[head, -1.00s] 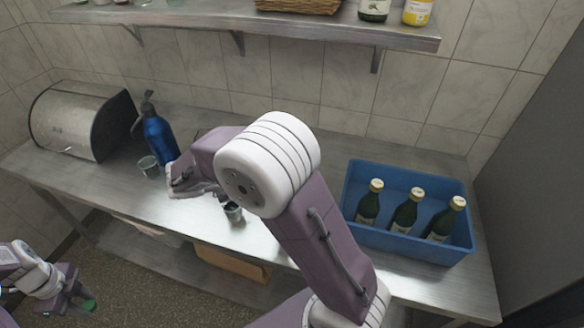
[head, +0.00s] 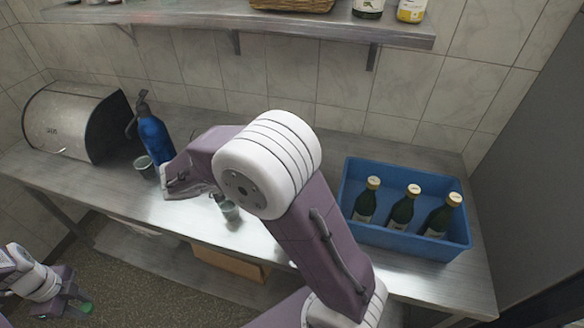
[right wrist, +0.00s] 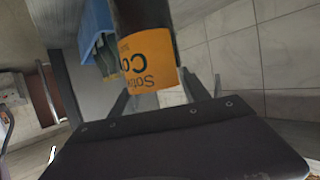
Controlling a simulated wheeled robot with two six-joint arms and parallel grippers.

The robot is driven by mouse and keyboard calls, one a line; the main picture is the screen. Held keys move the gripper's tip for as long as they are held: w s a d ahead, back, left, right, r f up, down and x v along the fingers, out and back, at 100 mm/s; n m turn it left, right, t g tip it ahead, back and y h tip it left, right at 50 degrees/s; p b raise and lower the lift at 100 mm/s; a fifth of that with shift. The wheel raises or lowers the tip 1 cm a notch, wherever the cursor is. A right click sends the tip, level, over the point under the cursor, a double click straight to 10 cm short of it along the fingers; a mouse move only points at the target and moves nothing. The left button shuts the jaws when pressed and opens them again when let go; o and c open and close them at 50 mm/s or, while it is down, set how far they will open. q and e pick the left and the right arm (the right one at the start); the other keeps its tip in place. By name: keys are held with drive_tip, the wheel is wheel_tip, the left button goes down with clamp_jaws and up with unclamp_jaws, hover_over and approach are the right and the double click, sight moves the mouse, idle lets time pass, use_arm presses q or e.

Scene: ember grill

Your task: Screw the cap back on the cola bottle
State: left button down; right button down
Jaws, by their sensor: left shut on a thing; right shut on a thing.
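My left gripper (head: 72,301) is at the lower left of the head view, over the floor in front of the counter. It is shut on a small green piece (head: 86,308) that looks like the cap. My right gripper (head: 180,184) is above the counter and shut on the cola bottle. In the right wrist view the dark bottle (right wrist: 142,18), with an orange label (right wrist: 148,62), sits between the fingers (right wrist: 158,97). Its neck and mouth are not clear in either view. The two grippers are well apart.
A blue crate (head: 400,241) with several green bottles stands on the right of the counter. A blue siphon bottle (head: 153,134), metal cups (head: 144,166) (head: 230,211) and a bread bin (head: 70,122) are also there. A shelf (head: 300,25) runs above.

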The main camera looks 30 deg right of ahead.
drive_tip(key=c, duration=1.4)
unclamp_jaws()
drive_tip(key=shift+c, duration=0.2)
clamp_jaws()
use_arm(q)
drive_tip(key=shift+d, duration=0.1)
drive_tip(key=d+r, duration=0.5)
drive_tip(key=d, duration=0.3)
drive_tip(key=s+d+n, duration=0.2)
drive_tip(key=s+n, duration=0.1)
drive_tip(key=n, duration=0.8)
drive_tip(key=s+d+n, duration=0.3)
drive_tip(key=s+n, duration=0.1)
drive_tip(key=n, duration=0.7)
drive_tip(key=shift+s, duration=0.3)
drive_tip(key=shift+r, duration=0.1)
